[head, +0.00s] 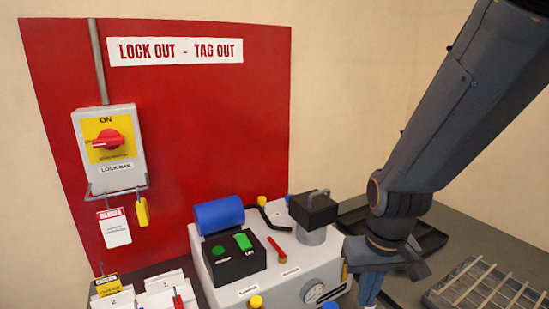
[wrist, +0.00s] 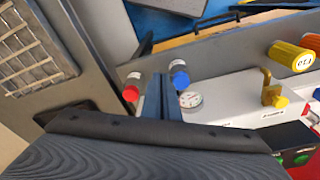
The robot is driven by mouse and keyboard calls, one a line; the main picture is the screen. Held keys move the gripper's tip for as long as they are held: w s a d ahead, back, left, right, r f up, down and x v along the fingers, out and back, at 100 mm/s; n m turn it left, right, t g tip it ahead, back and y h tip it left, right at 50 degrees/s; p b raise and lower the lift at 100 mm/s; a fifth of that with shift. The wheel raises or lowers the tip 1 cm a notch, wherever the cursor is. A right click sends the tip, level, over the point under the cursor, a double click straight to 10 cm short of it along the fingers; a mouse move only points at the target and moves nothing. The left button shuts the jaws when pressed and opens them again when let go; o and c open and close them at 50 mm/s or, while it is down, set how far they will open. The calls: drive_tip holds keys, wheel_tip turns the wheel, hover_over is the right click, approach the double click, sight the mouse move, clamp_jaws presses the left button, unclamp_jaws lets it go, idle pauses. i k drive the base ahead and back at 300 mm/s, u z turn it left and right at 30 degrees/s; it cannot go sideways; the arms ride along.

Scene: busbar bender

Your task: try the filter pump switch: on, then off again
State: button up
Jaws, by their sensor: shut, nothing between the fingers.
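A black switch box (head: 234,258) sits on top of the pale grey machine, with a green rocker (head: 243,241) and a round green button or lamp (head: 218,250). I cannot read which switch is the filter pump's. The box shows partly at the lower right edge of the wrist view (wrist: 296,142), with a green spot and a red part. My gripper (head: 368,293) is shut and empty, pointing down in front of the machine's right end, apart from the box. Its blue fingers (wrist: 160,95) show between a red knob and a blue knob in the wrist view.
A pressure gauge (head: 315,292), a red lever (head: 278,248), a blue cylinder (head: 219,215) and a black-topped post (head: 313,210) crowd the machine. A rotary switch (head: 107,140) hangs on the red lockout board (head: 220,110). A slatted rack (head: 487,289) lies right.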

sight(242, 240)
drive_tip(key=u, duration=0.75)
